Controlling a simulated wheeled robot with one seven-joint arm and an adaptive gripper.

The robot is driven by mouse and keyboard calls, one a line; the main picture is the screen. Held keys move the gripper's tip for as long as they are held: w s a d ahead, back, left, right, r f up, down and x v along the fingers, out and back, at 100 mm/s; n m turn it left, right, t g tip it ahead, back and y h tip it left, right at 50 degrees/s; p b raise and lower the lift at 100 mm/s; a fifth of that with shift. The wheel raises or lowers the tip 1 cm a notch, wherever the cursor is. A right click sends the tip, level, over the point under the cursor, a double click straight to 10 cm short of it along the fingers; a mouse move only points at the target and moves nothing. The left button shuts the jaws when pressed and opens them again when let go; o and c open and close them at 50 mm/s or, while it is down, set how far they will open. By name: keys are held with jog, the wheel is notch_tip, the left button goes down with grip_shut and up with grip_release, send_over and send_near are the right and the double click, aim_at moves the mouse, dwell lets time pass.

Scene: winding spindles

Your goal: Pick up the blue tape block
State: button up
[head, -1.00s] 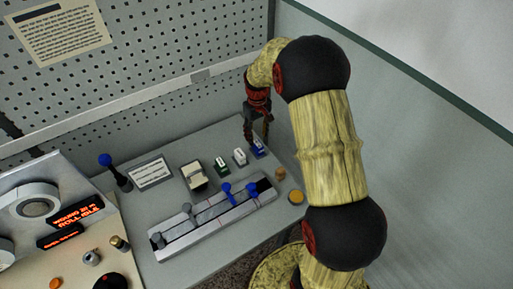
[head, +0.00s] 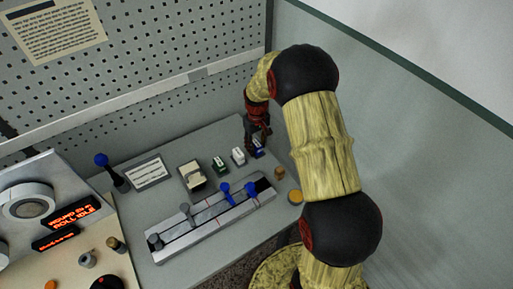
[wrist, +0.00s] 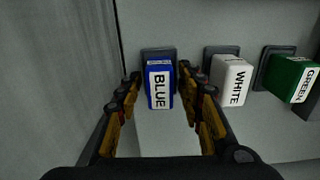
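The blue tape block (wrist: 159,84) with a white BLUE label sits on a dark base in the wrist view. It lies between the two fingers of my gripper (wrist: 160,92). The fingers are spread, with a visible gap on each side of the block. In the head view my gripper (head: 257,148) is lowered over the blue block (head: 258,153), which is partly hidden by the fingers.
The white block (wrist: 232,80) stands just right of the blue one in the wrist view, with the green block (wrist: 291,78) beyond it. A slotted rail with blue-topped levers (head: 212,217) lies in front. A pegboard wall (head: 140,70) stands behind.

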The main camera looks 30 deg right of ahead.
grip_shut()
jog(key=shift+r, duration=0.15)
dwell(0.4)
